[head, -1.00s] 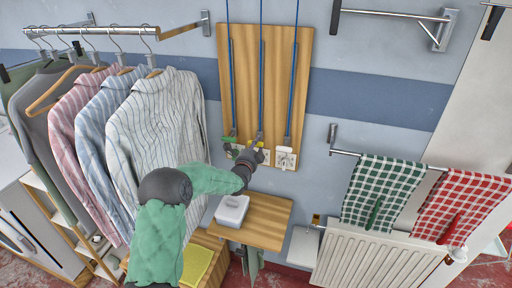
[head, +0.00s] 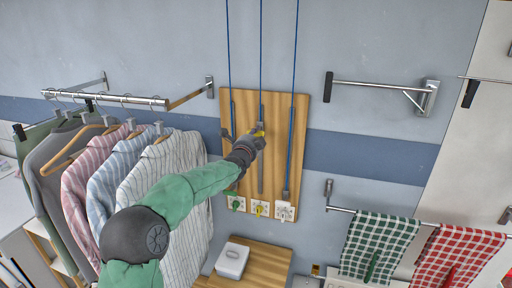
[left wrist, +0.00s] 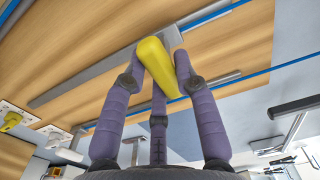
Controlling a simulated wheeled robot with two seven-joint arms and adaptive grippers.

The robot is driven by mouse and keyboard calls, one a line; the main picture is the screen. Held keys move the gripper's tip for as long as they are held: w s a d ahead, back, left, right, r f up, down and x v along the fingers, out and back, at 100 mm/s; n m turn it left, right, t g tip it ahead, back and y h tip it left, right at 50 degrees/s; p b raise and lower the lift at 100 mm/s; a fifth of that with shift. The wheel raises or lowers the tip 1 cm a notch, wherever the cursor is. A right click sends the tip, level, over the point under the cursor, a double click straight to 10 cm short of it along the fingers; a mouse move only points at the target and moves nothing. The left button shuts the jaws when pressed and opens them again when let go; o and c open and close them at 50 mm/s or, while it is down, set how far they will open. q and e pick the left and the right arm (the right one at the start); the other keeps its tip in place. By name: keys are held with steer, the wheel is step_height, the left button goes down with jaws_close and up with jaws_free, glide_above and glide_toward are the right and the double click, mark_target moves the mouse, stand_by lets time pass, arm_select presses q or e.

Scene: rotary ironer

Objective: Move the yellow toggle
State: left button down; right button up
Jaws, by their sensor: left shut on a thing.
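The yellow toggle (head: 260,133) sits on the middle grey rail of the wooden wall board (head: 276,160), near the upper part of that rail. A blue cord runs up from it. My left gripper (head: 252,140) reaches it from the lower left and is shut on it. In the left wrist view the toggle (left wrist: 160,66) lies between my purple-grey fingers (left wrist: 158,78), with the grey rail behind it. The fingers cover part of the toggle's base. My right gripper is not in view.
Below the rails are a green-knobbed plate (head: 236,203), a yellow-knobbed plate (head: 260,209) and a white plate (head: 284,212). Striped shirts (head: 160,190) hang at left. A white box (head: 232,260) stands on a wooden shelf (head: 262,265). Checked towels (head: 378,245) hang at right.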

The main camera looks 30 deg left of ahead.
arm_select(q)
step_height(320, 180, up, 5)
steer(key=shift+f+p, duration=0.15)
steer(key=shift+p, duration=0.9)
steer(key=shift+r, duration=0.2)
steer(key=shift+a+r, duration=0.1)
steer(key=shift+r, duration=0.05)
steer(key=c, duration=0.9)
jaws_free()
steer(key=shift+c, duration=0.2)
steer(key=shift+f, duration=0.2)
steer(key=v, duration=1.2)
